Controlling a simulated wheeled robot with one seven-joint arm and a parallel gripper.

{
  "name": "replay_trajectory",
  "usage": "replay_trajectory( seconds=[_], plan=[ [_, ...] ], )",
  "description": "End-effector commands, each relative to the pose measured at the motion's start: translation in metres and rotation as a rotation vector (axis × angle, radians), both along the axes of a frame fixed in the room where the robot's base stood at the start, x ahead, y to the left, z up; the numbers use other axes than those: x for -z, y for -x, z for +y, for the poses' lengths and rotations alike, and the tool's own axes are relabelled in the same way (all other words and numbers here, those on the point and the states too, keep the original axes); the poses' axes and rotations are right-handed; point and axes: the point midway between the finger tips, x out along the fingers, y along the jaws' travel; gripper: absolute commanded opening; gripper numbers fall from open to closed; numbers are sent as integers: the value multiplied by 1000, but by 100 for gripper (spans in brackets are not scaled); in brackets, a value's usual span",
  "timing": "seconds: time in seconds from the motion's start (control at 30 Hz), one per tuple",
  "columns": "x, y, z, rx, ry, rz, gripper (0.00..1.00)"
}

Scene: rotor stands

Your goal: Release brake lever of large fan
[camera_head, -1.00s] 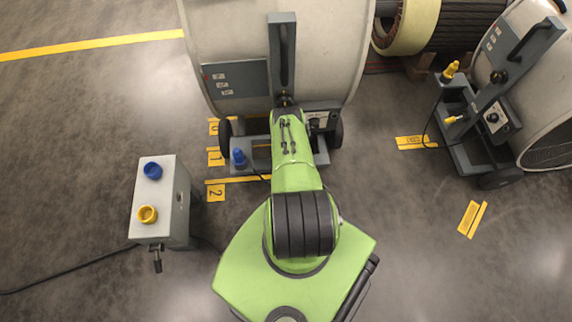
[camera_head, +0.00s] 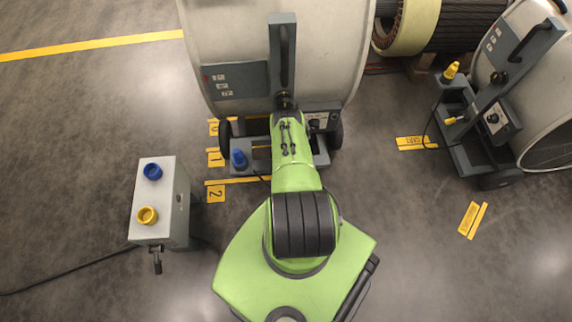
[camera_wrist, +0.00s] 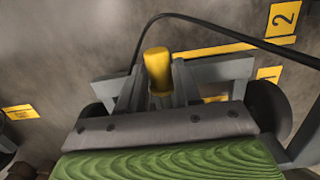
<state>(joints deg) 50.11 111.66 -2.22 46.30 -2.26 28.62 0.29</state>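The large fan (camera_head: 225,45) stands at the top middle of the head view on its grey wheeled base. In the wrist view a yellow-capped lever (camera_wrist: 157,68), apparently its brake lever, stands out over the grey base frame (camera_wrist: 222,70). My gripper (camera_wrist: 157,90) reaches over the base, with its dark fingers on either side of the yellow lever. I cannot tell whether the fingers touch it or have closed on it. In the head view my green arm hides the lever and my gripper.
A smaller fan (camera_head: 535,75) stands at the right on its own cart with a yellow lever (camera_head: 453,119). A grey box (camera_head: 145,195) with blue and yellow sockets stands left of my base. A blue plug (camera_head: 238,157) sits on the large fan's base.

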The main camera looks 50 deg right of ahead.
Motion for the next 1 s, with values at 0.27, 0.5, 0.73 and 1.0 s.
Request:
replay_trajectory(
  seconds=[0.27, 0.5, 0.73, 1.0],
  plan=[
    [0, 0, 0, 0, 1, -1, 52],
    [3, 0, 0, 0, 26, -24, 52],
    [-28, -2, -2, -1, 89, -79, 52],
    [-87, -12, -6, -12, 94, -83, 52]
  ],
)
